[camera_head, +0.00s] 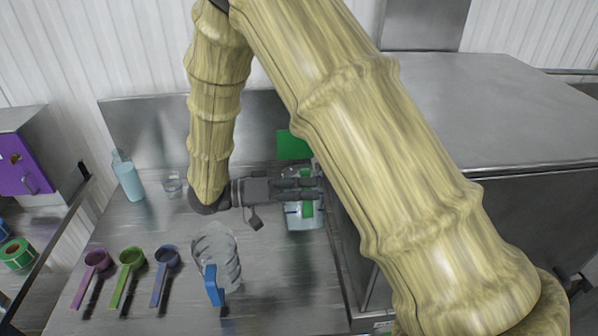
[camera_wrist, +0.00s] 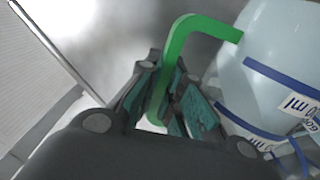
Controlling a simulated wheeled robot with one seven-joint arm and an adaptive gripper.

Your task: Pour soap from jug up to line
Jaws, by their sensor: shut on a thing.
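My gripper (camera_head: 310,188) reaches to the right over the steel counter. It is shut on the green handle (camera_wrist: 178,50) of a clear jug. This jug (camera_head: 304,222) has blue lines and a label ending in "ml", seen close in the wrist view (camera_wrist: 268,85). Its body looks pale blue; the liquid level is hard to tell. My gripper hides part of it in the head view, and I cannot tell whether it touches the counter. A second clear, ribbed jug (camera_head: 217,248) with a blue handle (camera_head: 213,287) stands in front of my gripper.
A pale blue bottle (camera_head: 127,177) and a small clear cup (camera_head: 172,183) stand at the back left. Purple (camera_head: 95,262), green (camera_head: 131,260) and blue (camera_head: 166,260) scoops lie front left. A large steel box (camera_head: 500,110) borders the counter on the right.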

